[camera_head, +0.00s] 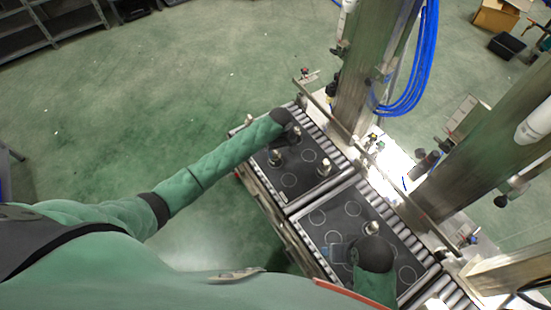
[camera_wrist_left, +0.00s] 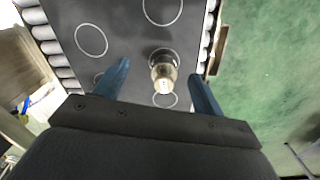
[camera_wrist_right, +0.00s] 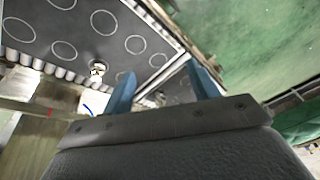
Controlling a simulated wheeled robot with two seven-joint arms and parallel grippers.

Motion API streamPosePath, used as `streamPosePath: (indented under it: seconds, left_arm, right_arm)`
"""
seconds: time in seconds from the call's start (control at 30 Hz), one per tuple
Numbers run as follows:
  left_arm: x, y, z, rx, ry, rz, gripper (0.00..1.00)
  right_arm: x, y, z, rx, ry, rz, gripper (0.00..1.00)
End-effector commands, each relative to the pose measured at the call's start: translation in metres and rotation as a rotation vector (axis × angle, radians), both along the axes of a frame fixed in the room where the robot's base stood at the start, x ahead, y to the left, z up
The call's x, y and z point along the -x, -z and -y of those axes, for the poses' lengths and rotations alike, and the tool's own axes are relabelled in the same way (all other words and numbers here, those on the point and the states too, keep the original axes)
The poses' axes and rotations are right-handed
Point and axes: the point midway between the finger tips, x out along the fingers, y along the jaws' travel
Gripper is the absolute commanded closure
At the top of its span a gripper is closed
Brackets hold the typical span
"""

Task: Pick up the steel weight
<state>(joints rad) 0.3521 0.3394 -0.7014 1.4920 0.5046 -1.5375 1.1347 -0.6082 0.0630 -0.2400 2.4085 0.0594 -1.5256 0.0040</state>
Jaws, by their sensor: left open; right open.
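A steel weight (camera_wrist_left: 163,72) stands upright on a black tray with white circles (camera_wrist_left: 115,18). In the left wrist view it lies ahead of my open, empty left gripper (camera_wrist_left: 162,85), nearer the right finger, apart from both. In the head view my left gripper (camera_head: 293,131) is above the far tray (camera_head: 312,140), its fingers mostly hidden by the wrist. My right gripper (camera_head: 340,252) is open and empty over the near tray (camera_head: 352,212), beside another weight (camera_head: 372,228).
The trays sit on a roller conveyor (camera_head: 340,160). Metal columns (camera_head: 365,70) with blue hoses (camera_head: 425,60) and a rail (camera_head: 330,115) stand along its far side. The green floor (camera_head: 150,100) at the left is clear.

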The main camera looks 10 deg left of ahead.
Motion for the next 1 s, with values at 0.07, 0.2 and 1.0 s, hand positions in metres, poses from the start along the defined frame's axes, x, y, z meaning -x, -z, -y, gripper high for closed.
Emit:
streamPosePath:
  seconds: [0.07, 0.2, 1.0]
  left_arm:
    - [-0.015, -0.001, -0.011, -0.016, -0.036, -0.003, 0.30]
    - [-0.028, -0.002, -0.021, -0.031, -0.080, -0.006, 0.30]
    - [-0.023, 0.073, -0.028, -0.036, -0.092, -0.009, 0.30]
  right_arm:
    - [0.002, 0.003, 0.001, 0.002, -0.002, -0.003, 0.41]
    - [0.002, 0.004, 0.000, 0.001, -0.002, -0.003, 0.41]
    - [0.001, -0.015, 0.010, 0.020, 0.019, -0.032, 0.41]
